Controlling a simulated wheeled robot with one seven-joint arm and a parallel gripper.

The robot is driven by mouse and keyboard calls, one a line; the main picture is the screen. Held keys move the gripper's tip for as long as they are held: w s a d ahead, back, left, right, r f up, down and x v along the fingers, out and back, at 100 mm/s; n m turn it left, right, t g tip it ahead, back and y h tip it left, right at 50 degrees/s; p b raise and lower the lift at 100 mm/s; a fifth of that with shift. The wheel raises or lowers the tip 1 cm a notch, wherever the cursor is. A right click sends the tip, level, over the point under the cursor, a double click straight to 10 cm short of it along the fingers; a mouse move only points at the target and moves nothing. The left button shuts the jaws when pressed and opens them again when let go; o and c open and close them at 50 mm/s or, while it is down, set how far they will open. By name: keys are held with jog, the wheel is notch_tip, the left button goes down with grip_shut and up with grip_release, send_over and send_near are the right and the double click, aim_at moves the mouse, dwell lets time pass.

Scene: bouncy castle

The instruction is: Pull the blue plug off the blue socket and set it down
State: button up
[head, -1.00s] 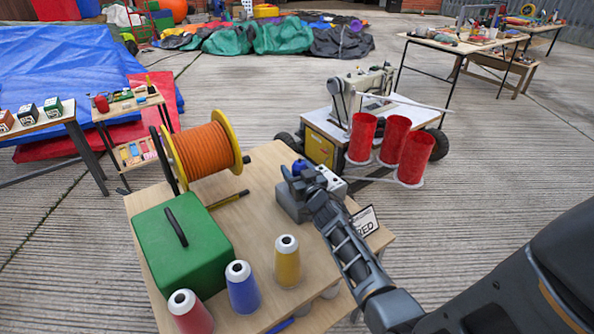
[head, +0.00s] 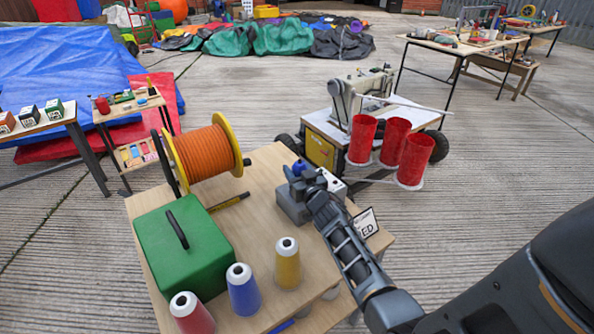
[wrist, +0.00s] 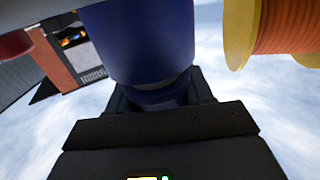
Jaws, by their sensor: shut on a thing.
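The blue plug (head: 299,167) shows as a small blue shape at my gripper (head: 301,177), above a grey block (head: 292,206) on the wooden table. In the wrist view the blue plug (wrist: 140,45) fills the upper middle, its lower end between the dark jaws of my gripper (wrist: 160,98). My gripper is shut on it. The blue socket cannot be made out; my gripper and wrist cover that spot. I cannot tell whether the plug is seated or clear of the socket.
On the table (head: 262,205) are a green case (head: 180,255), an orange cable reel (head: 207,152) and several thread cones, including a yellow one (head: 287,265). A small sign (head: 366,222) stands right of my wrist. Red cups (head: 415,160) and a sewing machine (head: 365,90) are behind.

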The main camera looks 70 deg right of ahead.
aim_at(297, 162)
jog(key=shift+r+p, duration=2)
jog(key=shift+p, duration=0.1)
jog(key=shift+r+p, duration=1.95)
jog(key=shift+p, duration=0.15)
